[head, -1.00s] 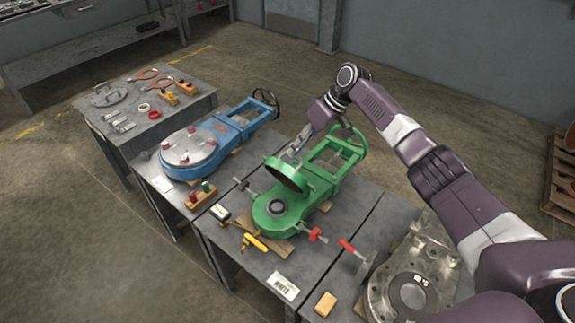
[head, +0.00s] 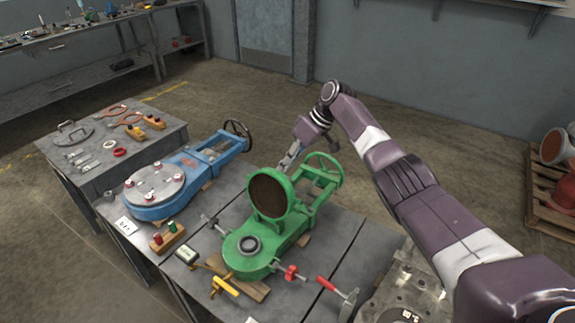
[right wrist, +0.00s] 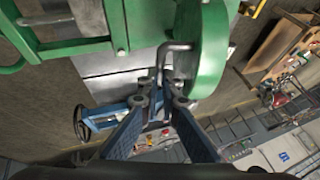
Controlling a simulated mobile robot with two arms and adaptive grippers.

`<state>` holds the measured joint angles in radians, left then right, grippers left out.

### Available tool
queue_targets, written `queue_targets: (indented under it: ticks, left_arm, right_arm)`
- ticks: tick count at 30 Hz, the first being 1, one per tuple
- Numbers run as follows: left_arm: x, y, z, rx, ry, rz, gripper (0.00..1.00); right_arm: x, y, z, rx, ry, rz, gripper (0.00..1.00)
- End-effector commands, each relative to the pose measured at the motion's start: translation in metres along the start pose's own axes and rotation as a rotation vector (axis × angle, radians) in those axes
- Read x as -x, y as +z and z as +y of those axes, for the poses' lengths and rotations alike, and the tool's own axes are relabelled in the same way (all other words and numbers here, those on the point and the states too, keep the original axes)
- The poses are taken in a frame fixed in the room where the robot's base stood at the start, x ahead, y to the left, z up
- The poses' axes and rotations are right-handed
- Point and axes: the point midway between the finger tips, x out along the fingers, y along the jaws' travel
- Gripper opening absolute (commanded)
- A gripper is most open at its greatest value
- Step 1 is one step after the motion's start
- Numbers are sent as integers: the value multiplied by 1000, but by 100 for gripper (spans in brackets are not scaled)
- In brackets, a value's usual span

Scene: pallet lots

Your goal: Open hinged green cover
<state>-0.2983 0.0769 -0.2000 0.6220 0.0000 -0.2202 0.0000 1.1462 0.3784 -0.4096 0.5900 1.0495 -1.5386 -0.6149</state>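The green hinged cover (head: 268,194) stands raised, close to upright, on the green valve body (head: 245,260). Its dark round inner face points toward me, and the open round port shows below it. In the right wrist view the cover (right wrist: 208,50) is seen from its outer side, with a bent metal handle (right wrist: 178,46). My right gripper (head: 288,157) is behind the cover, partly hidden by it. In the right wrist view its fingertips (right wrist: 168,78) are close together around the handle. My left gripper is not in view.
A blue valve (head: 165,187) with a bolted cover lies to the left. A red-handled clamp (head: 328,285), a yellow tool (head: 224,287) and a wooden block with red and green pegs (head: 167,237) lie near the green valve. Behind the bench is open floor.

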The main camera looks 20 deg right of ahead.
Motion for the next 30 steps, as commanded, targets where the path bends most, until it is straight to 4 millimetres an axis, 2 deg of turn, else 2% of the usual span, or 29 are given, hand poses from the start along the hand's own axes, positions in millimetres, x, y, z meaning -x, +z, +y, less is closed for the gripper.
queue_targets:
  ticks: [1,14,15,20,30]
  left_arm:
    - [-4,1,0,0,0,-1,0]
    - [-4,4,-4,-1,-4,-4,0]
    - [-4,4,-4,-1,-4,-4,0]
    - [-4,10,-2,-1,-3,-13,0]
    - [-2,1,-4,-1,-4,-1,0]
  right_arm:
    - [-27,26,5,-15,0,-55,0]
    - [-28,25,7,-15,5,-49,0]
    - [-28,25,7,-15,5,-48,7]
    - [-27,25,7,-17,5,-48,24]
    - [-19,21,9,-19,10,-37,26]
